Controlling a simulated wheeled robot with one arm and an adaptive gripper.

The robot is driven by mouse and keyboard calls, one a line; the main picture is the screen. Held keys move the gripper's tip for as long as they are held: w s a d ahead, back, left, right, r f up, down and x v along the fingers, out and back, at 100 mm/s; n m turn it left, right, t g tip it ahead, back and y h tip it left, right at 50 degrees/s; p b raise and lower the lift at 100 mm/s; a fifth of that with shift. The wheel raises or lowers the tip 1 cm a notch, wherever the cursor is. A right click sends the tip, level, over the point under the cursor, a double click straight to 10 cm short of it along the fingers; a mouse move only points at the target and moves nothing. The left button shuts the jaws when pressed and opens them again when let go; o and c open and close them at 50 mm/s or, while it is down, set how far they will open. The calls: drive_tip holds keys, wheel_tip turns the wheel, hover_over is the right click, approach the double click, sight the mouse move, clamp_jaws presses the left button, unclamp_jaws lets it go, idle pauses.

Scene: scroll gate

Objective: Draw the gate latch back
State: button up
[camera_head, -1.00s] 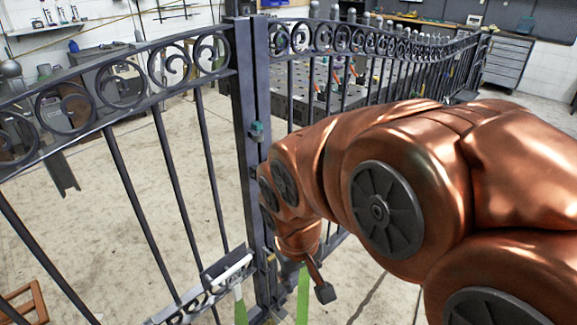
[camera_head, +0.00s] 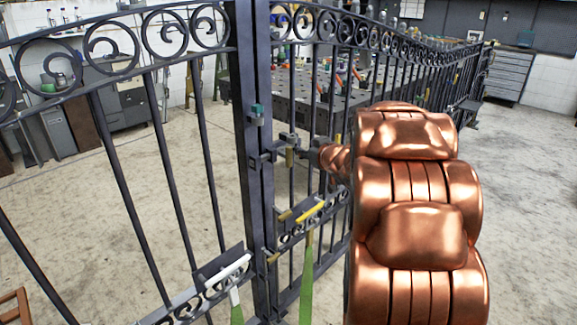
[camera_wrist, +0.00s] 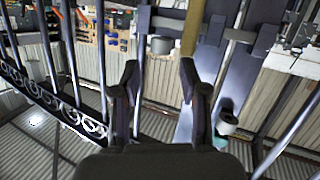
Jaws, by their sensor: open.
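The gate latch (camera_head: 267,158) is a dark horizontal bolt at mid-height across the dark gate posts (camera_head: 250,200). A brass upright piece (camera_head: 290,157) stands at its right end. My gripper (camera_head: 312,153) is just right of this brass piece in the head view, partly hidden by its small size there. In the wrist view, my gripper (camera_wrist: 158,72) has its two dark fingers apart with nothing between them. The brass piece (camera_wrist: 192,28) shows just beyond the right fingertip, beside the dark bolt (camera_wrist: 165,22). Contact cannot be told.
A teal fitting (camera_head: 257,112) sits on the post above the latch. Lower down are a white-handled lever (camera_head: 228,272) and a yellow-topped bar with a green strip (camera_head: 310,212). Scrolled gate bars (camera_head: 180,170) stand left. A workbench (camera_head: 300,85) stands behind the fence.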

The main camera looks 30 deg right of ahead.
sight(291, 156)
wheel_tip(291, 156, down, 4)
drive_tip(key=s+f+n+t+y+b, duration=0.1)
drive_tip(key=n+t+y+b, duration=0.25)
drive_tip(key=y, duration=0.35)
drive_tip(key=shift+m+g, duration=0.35)
drive_tip(key=shift+m, duration=0.1)
drive_tip(key=shift+a+r+x, duration=0.15)
drive_tip(key=shift+x, duration=1.75)
drive_tip(key=shift+a+r+x, duration=0.1)
drive_tip(key=shift+a+x, duration=0.1)
drive_tip(key=shift+x, duration=1.7)
drive_tip(key=shift+s, duration=0.1)
drive_tip(key=shift+c, duration=0.3)
clamp_jaws()
